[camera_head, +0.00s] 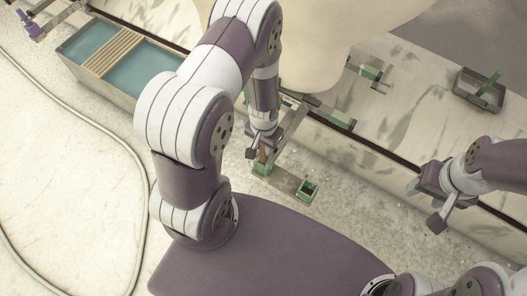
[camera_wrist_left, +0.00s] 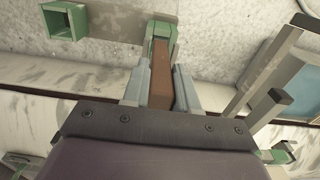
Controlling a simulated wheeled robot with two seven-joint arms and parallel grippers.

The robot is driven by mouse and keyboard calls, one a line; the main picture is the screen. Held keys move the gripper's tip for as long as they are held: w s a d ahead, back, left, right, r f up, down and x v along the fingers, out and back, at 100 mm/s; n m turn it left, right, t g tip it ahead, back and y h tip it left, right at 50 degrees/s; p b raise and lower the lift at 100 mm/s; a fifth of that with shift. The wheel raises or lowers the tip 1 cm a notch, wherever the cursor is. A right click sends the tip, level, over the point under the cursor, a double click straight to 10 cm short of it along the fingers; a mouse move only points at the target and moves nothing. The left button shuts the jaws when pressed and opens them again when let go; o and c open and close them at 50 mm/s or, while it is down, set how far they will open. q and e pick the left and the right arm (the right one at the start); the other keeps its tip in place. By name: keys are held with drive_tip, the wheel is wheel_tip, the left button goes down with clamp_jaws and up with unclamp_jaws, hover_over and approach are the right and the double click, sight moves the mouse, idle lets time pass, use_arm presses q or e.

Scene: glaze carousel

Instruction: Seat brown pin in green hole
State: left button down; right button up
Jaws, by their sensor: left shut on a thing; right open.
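My left gripper (camera_head: 261,146) is shut on the brown pin (camera_wrist_left: 161,78), which stands between its two fingers in the left wrist view. The pin's far end meets a green square holder (camera_wrist_left: 160,32), also visible below the gripper in the head view (camera_head: 262,168). The tip appears to be within the green rim, but I cannot tell how deep it sits. A second green square holder (camera_head: 308,189) with an open, empty hole is beside it, also visible in the left wrist view (camera_wrist_left: 65,20). My right gripper (camera_head: 436,203) is open and empty at the right.
A grey plate (camera_head: 287,181) links the two green holders. A long bin (camera_head: 150,65) with teal compartments and wooden slats is at the upper left. A grey tray (camera_head: 480,92) with a green piece is at the upper right. A cable crosses the floor at left.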

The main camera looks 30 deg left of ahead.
use_arm(q)
wheel_tip(320, 180, down, 4)
drive_tip(key=shift+r+b, duration=0.25)
drive_tip(key=shift+b, duration=0.2)
drive_tip(key=shift+f, duration=0.1)
drive_tip(key=c, duration=0.9)
unclamp_jaws()
wheel_tip(320, 180, up, 11)
drive_tip(key=p, duration=0.4)
drive_tip(key=shift+n+t, duration=0.3)
drive_tip(key=shift+t, duration=0.4)
drive_tip(key=s+r, duration=0.1)
drive_tip(key=r, duration=0.4)
drive_tip(key=s+d+r, duration=0.1)
drive_tip(key=r, duration=0.5)
drive_tip(key=s+d+r, duration=0.1)
drive_tip(key=s+r, duration=0.1)
drive_tip(key=r, duration=0.3)
drive_tip(key=shift+s+d+r, duration=0.1)
drive_tip(key=shift+d+r, duration=0.1)
drive_tip(key=shift+r, duration=0.2)
